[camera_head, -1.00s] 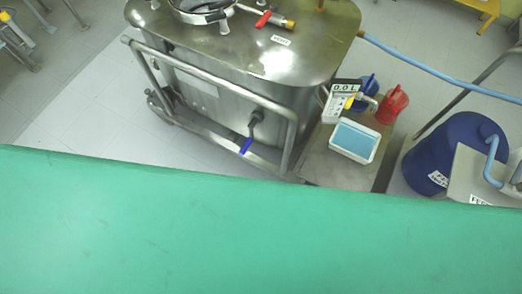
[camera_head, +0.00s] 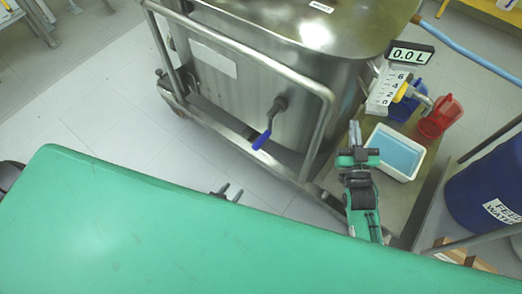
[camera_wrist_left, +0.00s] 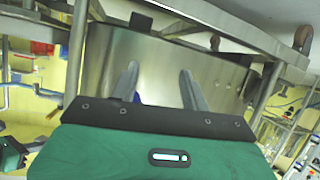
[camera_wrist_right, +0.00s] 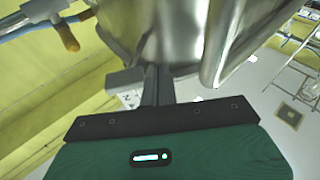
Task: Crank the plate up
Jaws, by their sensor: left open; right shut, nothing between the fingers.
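A flat metal platform (camera_head: 408,203) at the right of the head view bears a white tray (camera_head: 371,150) with blue inside. My right gripper (camera_head: 357,150) is shut and empty, and appears in front of the platform, left of the tray. Its closed fingers (camera_wrist_right: 157,85) show near the steel tank in the right wrist view. My left gripper (camera_head: 226,190) is open, its tips just past a green edge. In the left wrist view its spread fingers (camera_wrist_left: 158,84) point towards the tank, with nothing held.
A 0.0 L display (camera_head: 410,55), a red jug (camera_head: 440,118) and a blue jug (camera_head: 405,108) stand near the tray. A blue drum (camera_head: 480,190) is at the far right.

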